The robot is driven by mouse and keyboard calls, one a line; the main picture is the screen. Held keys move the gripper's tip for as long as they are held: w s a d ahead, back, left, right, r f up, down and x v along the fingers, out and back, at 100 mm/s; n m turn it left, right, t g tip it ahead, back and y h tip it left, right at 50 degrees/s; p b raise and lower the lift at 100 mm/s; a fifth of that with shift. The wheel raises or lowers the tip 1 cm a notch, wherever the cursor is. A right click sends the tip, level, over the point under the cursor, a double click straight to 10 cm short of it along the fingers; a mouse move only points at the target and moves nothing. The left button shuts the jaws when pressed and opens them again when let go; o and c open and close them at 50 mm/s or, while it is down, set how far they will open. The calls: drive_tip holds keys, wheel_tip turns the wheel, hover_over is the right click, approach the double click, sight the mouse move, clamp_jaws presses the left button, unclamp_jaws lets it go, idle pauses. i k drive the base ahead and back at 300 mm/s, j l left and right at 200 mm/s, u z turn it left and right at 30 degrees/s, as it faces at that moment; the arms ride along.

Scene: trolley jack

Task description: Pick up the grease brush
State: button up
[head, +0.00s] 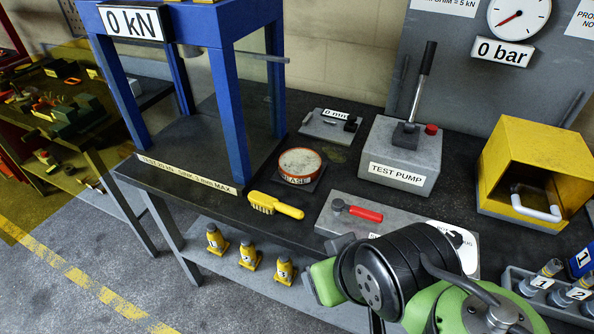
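The grease brush (275,205) lies on the dark bench top near its front edge, with a yellow handle to the right and pale bristles at the left end. It lies in front of the round grease tin (299,163), apart from it. My gripper (322,280) shows only in part at the lower middle, to the right of the brush and nearer the camera. My black and green arm covers most of it. The fingertips are not clear, so I cannot see whether it is open. The brush is not in it.
A blue press frame (228,110) stands left of the brush. A grey plate (345,228) with a red-handled tool (358,212) lies right of it. The test pump (402,152) and a yellow box (520,140) stand farther right. Several yellow jacks (250,255) stand on the lower shelf.

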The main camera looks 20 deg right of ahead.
sight(265, 203)
drive_tip(key=i+j+z, duration=0.1)
drive_tip(key=i+j, duration=0.2)
drive_tip(key=i+j+z, duration=0.15)
drive_tip(key=j, duration=0.3)
drive_tip(key=i+j+z, duration=0.1)
drive_tip(key=i+j, duration=0.25)
drive_tip(key=i+j+z, duration=0.15)
drive_tip(key=j, duration=0.35)
drive_tip(key=i, duration=0.1)
